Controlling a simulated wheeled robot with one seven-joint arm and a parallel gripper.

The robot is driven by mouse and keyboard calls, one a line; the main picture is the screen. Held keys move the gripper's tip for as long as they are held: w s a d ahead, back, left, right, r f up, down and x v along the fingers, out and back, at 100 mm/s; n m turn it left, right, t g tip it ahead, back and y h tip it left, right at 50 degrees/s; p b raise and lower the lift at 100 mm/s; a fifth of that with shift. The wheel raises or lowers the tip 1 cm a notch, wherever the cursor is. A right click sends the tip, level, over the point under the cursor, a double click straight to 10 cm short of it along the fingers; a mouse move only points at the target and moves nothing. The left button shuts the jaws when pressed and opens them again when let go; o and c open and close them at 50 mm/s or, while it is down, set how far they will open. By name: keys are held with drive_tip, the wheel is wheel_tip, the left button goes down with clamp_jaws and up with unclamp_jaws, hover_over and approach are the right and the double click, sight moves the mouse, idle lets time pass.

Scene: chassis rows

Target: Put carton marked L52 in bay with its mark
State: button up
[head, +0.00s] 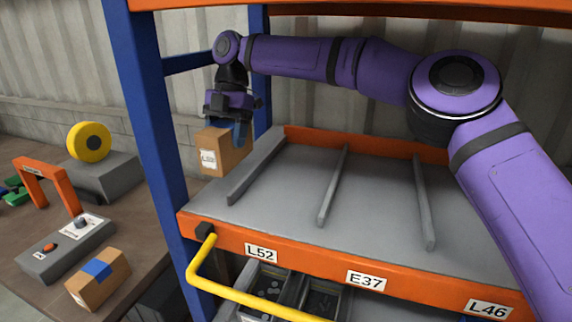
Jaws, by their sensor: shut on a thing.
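My gripper (238,128) is shut on a brown carton (219,152) and points downward at the left side of the rack. The carton has a white label that looks like L52, though the print is small. It appears held over the left end of the shelf, by the left divider; I cannot tell whether it touches the shelf. The shelf's front edge (310,262) carries the marks L52 (261,253), E37 (366,281) and L46 (488,308). The bay behind the L52 mark (277,199) is empty where I can see it.
Grey dividers (334,187) split the shelf. A blue post (152,140) and a yellow handle (240,291) stand at the rack's left front. A table at left holds a carton with blue tape (98,280), a control box (66,249) and a yellow roll (89,142).

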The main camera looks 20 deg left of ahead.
drive_tip(key=shift+s+d+f, duration=0.2)
drive_tip(key=shift+d+f, duration=0.35)
drive_tip(key=shift+d, duration=1.95)
drive_tip(key=shift+s+d+f, duration=0.2)
drive_tip(key=shift+d+f, duration=0.35)
drive_tip(key=shift+d, duration=1.9)
drive_tip(key=shift+s+d+f, duration=0.2)
drive_tip(key=shift+d+f, duration=0.35)
drive_tip(key=shift+d, duration=1.95)
drive_tip(key=o, duration=1.3)
drive_tip(key=shift+f, duration=0.1)
drive_tip(key=v, duration=0.7)
drive_tip(key=shift+r, duration=0.4)
drive_tip(key=shift+w, duration=0.1)
